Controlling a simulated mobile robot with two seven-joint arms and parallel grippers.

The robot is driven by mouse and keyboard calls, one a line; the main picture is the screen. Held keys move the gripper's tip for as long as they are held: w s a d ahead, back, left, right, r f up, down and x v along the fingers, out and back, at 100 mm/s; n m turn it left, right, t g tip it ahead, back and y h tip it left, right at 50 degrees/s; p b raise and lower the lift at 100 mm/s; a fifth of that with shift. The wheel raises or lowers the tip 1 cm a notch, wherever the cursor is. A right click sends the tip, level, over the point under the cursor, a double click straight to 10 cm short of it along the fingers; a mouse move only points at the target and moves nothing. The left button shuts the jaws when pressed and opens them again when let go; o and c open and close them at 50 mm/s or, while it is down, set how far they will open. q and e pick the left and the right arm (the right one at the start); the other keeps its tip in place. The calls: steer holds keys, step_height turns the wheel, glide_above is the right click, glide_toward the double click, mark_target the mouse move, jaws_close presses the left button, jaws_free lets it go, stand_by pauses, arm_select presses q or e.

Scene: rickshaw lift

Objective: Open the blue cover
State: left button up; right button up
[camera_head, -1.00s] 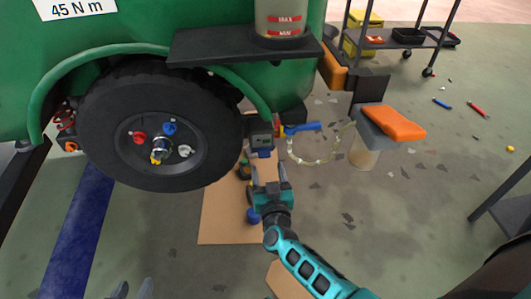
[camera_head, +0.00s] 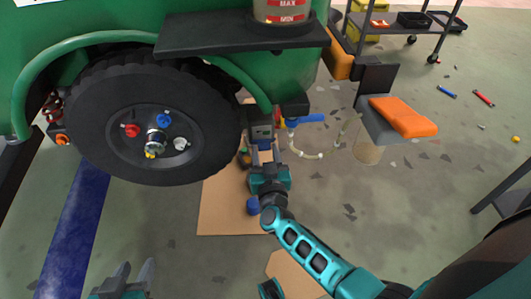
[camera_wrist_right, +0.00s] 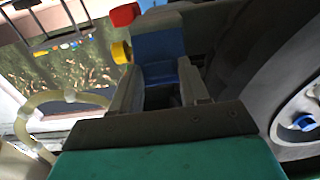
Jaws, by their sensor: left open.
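A small blue part, apparently the blue cover (camera_head: 265,144), sits under a grey box with a display (camera_head: 261,131), right of the wheel. My right gripper (camera_head: 265,157) is just below it, pointing up at it. In the right wrist view the blue part (camera_wrist_right: 158,48) stands between the tips of my right gripper (camera_wrist_right: 160,88), one finger on each side; I cannot tell whether both touch it. My left gripper (camera_head: 134,271) is open and empty at the bottom left, low in front of the wheel.
The black wheel (camera_head: 92,150) of the green vehicle is close on the left. A blue-handled valve (camera_head: 308,118) and a pale looped hose (camera_head: 307,155) are just right of the box.

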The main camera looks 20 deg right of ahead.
arm_select(q)
steer(key=shift+f, duration=0.15)
arm_select(e)
jaws_close()
arm_select(q)
steer(key=b, duration=0.1)
steer(key=d+f+b, duration=0.1)
steer(key=b, duration=0.1)
steer(key=f+b, duration=0.1)
steer(key=b, duration=0.1)
steer(key=shift+w+d+h, duration=0.15)
steer(key=shift+w+h, duration=0.1)
steer(key=shift+h, duration=0.05)
arm_select(e)
steer(key=f+t, duration=0.1)
steer(key=f+t+h, duration=0.1)
steer(key=t, duration=0.1)
steer(key=f+t, duration=0.1)
steer(key=t, duration=0.1)
steer(key=shift+s+f+h, duration=0.25)
steer(key=shift+f+h, duration=0.05)
steer(key=shift+h, duration=0.1)
arm_select(q)
steer(key=shift+f, duration=0.1)
arm_select(e)
steer(key=shift+o, duration=1.9)
jaws_free()
